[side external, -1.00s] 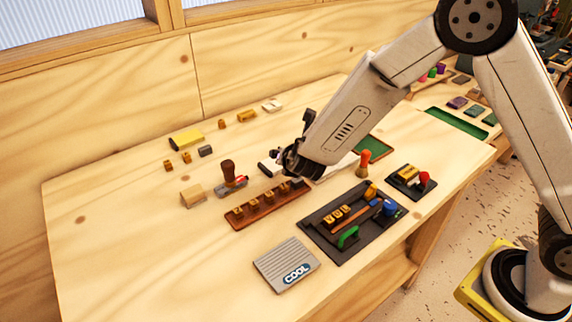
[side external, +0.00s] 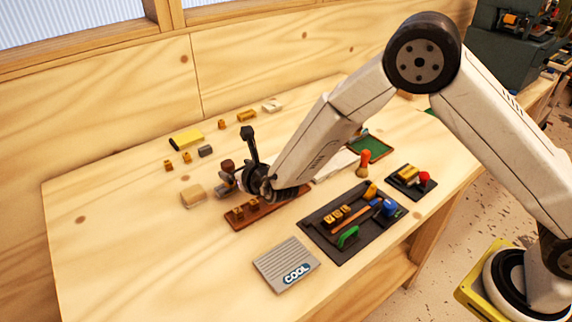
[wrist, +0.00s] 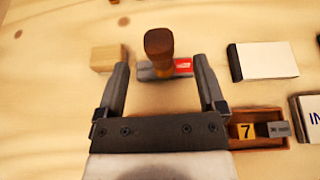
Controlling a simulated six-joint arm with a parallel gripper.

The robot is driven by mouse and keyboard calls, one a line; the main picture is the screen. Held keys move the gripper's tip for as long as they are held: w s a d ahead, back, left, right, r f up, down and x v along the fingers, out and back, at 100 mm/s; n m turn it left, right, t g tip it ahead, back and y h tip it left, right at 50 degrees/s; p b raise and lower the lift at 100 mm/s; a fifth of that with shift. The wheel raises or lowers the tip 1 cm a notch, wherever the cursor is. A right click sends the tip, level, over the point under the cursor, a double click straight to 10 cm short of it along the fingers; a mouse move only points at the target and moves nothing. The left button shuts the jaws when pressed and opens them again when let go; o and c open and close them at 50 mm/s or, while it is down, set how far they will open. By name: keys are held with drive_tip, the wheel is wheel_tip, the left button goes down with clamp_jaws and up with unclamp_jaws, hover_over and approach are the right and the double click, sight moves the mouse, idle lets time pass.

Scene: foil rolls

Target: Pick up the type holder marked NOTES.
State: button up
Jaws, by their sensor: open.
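A type holder with a dark wooden handle (wrist: 158,45) and a grey base with a red label (wrist: 183,65) stands upright on the table. The label is too small to read, so I cannot confirm that it says NOTES. In the side view its handle top (side external: 227,165) shows beside my gripper, which partly hides the base. My gripper (wrist: 161,68) is open, with one finger on each side of the holder in the wrist view. I see no clear contact. The gripper also shows low over the table in the side view (side external: 232,181).
A pale wooden block (wrist: 108,57) lies left of the holder and a white-topped block (wrist: 262,60) lies right. A wooden tray (side external: 238,224) holding several type pieces is close under my wrist. A grey COOL box (side external: 275,258) and a dark tool tray (side external: 345,248) are nearer the camera.

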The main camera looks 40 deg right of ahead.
sight(229, 164)
drive_tip(key=shift+x, duration=0.85)
drive_tip(key=shift+w, duration=0.15)
drive_tip(key=shift+x, duration=2.5)
drive_tip(key=shift+r, duration=0.1)
drive_tip(key=shift+c, duration=0.3)
clamp_jaws()
drive_tip(key=shift+r, duration=0.1)
